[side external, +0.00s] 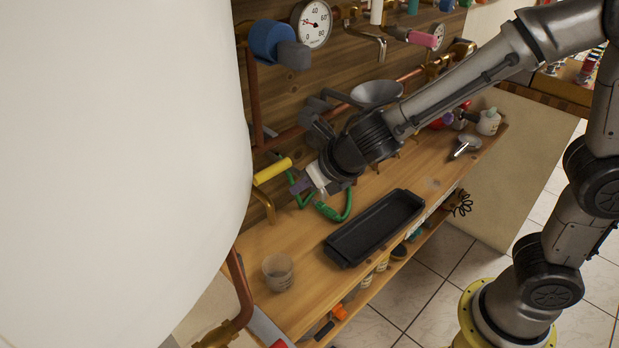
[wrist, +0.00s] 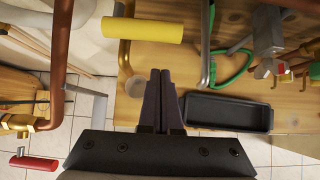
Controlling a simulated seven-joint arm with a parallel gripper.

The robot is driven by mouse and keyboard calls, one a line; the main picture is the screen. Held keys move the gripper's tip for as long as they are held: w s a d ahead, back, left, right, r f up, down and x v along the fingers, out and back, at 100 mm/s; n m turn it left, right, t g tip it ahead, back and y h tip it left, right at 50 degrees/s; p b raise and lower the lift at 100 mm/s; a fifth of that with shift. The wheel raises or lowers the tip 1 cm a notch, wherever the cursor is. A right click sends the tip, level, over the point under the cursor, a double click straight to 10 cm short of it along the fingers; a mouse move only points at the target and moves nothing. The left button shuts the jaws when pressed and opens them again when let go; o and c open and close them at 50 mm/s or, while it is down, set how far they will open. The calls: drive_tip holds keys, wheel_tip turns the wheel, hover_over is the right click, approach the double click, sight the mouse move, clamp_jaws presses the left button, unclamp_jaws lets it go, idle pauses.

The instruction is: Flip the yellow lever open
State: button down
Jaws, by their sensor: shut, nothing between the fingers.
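The yellow lever (side external: 272,170) is a yellow cylindrical handle on a brass pipe fitting at the wooden back panel, just right of the large white tank. It also shows in the wrist view (wrist: 143,29), at the top, lying sideways beside a brass pipe. My gripper (side external: 298,184) is a little to the right of the lever in the side view. In the wrist view my fingers (wrist: 160,76) are together and empty, below the lever in the picture and apart from it. The brass valve behind the lever is partly hidden.
A black tray (side external: 376,228) and a clear cup (side external: 278,272) stand on the wooden bench. A green hose (side external: 337,211) hangs near my gripper. The white tank (side external: 120,170) crowds the left. Copper pipes and a blue valve handle (side external: 271,41) are above. Bare bench lies around the cup.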

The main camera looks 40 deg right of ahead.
sight(268, 168)
drive_tip(key=shift+w+r, duration=0.25)
drive_tip(key=shift+w, duration=0.6)
drive_tip(key=shift+w+r, duration=0.25)
drive_tip(key=shift+w, duration=0.55)
